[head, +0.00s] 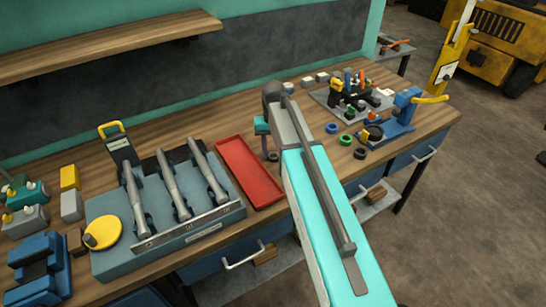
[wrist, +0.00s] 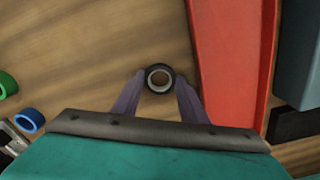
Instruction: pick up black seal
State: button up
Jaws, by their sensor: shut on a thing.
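The black seal (wrist: 160,78), a small dark ring with a paler grey inner rim, sits between the tips of my gripper (wrist: 159,82) in the wrist view. The two purple fingers are shut on it from either side. Wood of the bench top shows around it and through its hole. I cannot tell whether it touches the wood or is just above it. In the head view, my gripper (head: 268,154) is low over the bench, just right of the red tray, partly hidden by my arm.
The red tray (head: 249,171) lies close beside my gripper; its wall (wrist: 203,60) shows in the wrist view. To the right are a blue ring (head: 332,128), a green ring (head: 346,140) and another dark ring (head: 360,153). A blue vise (head: 400,115) stands beyond.

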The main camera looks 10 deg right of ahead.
jog(key=shift+r, duration=0.2)
jog(key=shift+r+b, duration=0.85)
jog(key=shift+r, duration=0.6)
jog(key=s+a+b, duration=0.1)
jog(key=s, duration=0.4)
jog(key=s+a+r+b, duration=0.1)
jog(key=s+a, duration=0.1)
jog(key=s, duration=0.3)
jog(key=s+a+b, duration=0.1)
jog(key=s+a, duration=0.1)
jog(key=s, duration=0.3)
jog(key=shift+s+r+b, duration=0.1)
jog(key=shift+r+b, duration=0.25)
jog(key=shift+b, duration=0.05)
jog(key=w+d+n, duration=0.1)
jog(key=w+n, duration=0.1)
jog(key=w, duration=0.1)
jog(key=w+d+n, duration=0.1)
jog(key=w+n, duration=0.1)
jog(key=w, duration=0.1)
jog(key=w+d+n, duration=0.2)
jog(key=w, duration=0.1)
jog(key=shift+w+f, duration=0.25)
jog(key=shift+w, duration=0.15)
jog(key=shift+w+d+f+n, duration=0.1)
jog(key=shift+w+d+n, duration=0.3)
jog(key=shift+w+n, duration=0.15)
jog(key=shift+d, duration=0.1)
